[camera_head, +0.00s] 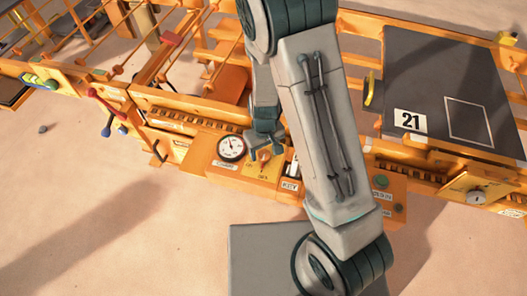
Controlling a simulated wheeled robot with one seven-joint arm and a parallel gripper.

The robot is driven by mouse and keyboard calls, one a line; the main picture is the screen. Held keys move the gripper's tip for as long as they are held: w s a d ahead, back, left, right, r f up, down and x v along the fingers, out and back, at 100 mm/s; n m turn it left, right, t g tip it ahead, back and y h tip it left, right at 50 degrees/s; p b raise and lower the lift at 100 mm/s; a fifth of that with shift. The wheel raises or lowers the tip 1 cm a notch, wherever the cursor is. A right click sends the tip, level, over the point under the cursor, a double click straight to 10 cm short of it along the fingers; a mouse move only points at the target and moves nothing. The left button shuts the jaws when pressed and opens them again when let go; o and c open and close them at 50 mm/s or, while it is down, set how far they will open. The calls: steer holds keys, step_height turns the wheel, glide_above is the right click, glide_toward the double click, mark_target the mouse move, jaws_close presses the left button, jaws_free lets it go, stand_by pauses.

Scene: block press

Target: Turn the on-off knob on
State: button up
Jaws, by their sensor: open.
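My gripper (265,141) points down at the front control panel of the orange machine, with its fingers apart. Its fingertips are over a small orange knob (264,156) on a yellow plate (255,167). I cannot tell whether the fingers touch the knob or stand around it. The label under the knob is too small to read, and the knob's setting is unclear. Another knob, silver-grey (476,198), sits on a yellow plate at the far right.
A round white gauge (231,148) is just left of the knob. A green button (381,181) is to the right. Red and blue levers (107,105) stick out at the left. A dark board marked 21 (440,70) lies at the upper right. Sandy ground in front is open.

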steer(key=shift+f, duration=0.65)
steer(key=c, duration=1)
steer(key=m, duration=0.3)
steer(key=shift+m, duration=0.4)
steer(key=m+p, duration=0.1)
steer(key=m, duration=0.2)
steer(key=shift+r+m, duration=0.1)
steer(key=shift+m, duration=0.3)
steer(key=m+p, duration=0.1)
steer(key=m, duration=0.5)
steer(key=shift+m, duration=0.3)
